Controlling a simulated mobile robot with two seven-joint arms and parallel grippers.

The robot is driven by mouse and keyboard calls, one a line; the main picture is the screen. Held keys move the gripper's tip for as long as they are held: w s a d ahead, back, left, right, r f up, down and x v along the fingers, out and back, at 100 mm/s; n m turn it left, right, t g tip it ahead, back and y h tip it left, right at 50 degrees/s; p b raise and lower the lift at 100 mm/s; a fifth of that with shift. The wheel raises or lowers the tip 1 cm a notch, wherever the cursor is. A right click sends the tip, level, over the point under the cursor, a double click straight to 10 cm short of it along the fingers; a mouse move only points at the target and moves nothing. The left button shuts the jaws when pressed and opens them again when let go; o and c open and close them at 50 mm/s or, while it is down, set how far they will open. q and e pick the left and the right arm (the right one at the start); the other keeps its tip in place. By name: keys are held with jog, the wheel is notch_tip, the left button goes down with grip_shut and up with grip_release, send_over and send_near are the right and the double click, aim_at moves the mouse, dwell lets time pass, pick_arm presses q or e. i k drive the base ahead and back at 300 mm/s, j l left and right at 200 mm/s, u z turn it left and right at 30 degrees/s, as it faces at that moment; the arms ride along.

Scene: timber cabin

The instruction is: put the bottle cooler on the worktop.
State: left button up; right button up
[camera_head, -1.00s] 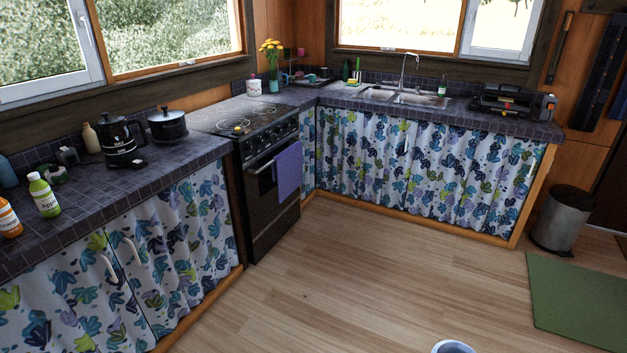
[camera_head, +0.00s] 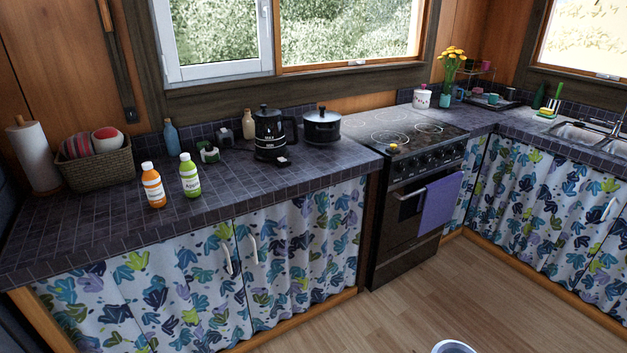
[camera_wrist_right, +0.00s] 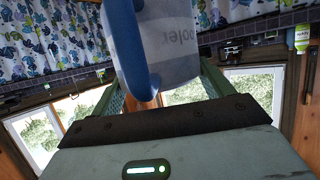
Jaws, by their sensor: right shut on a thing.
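The bottle cooler (camera_wrist_right: 170,50) is in the right wrist view, grey and translucent with a blue rim or band and part of a printed word, "ooler". My right gripper (camera_wrist_right: 160,80) is shut on it, one finger on each side. In the head view only the cooler's pale, blue-edged round top (camera_head: 454,346) shows at the bottom edge, in front of the floor. The worktop (camera_head: 110,217) is dark tile and runs along the left wall, left of the stove. My left gripper is not in view.
On the worktop stand a paper roll (camera_head: 35,158), a basket (camera_head: 99,168), an orange bottle (camera_head: 153,187), a green bottle (camera_head: 189,177), a kettle (camera_head: 270,135) and a pot (camera_head: 321,128). The front strip right of the green bottle is clear. The stove (camera_head: 405,180) adjoins it.

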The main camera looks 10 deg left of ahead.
aim_at(114, 217)
jog(key=i+u, duration=0.15)
jog(key=u, duration=0.25)
jog(key=i+u, duration=0.2)
jog(key=u, duration=0.2)
jog(key=i+u, duration=0.15)
jog(key=u, duration=0.25)
jog(key=i+j+u, duration=0.3)
jog(key=i, duration=0.15)
jog(key=i+j+u, duration=0.1)
jog(key=i+u, duration=0.15)
jog(key=i, duration=0.15)
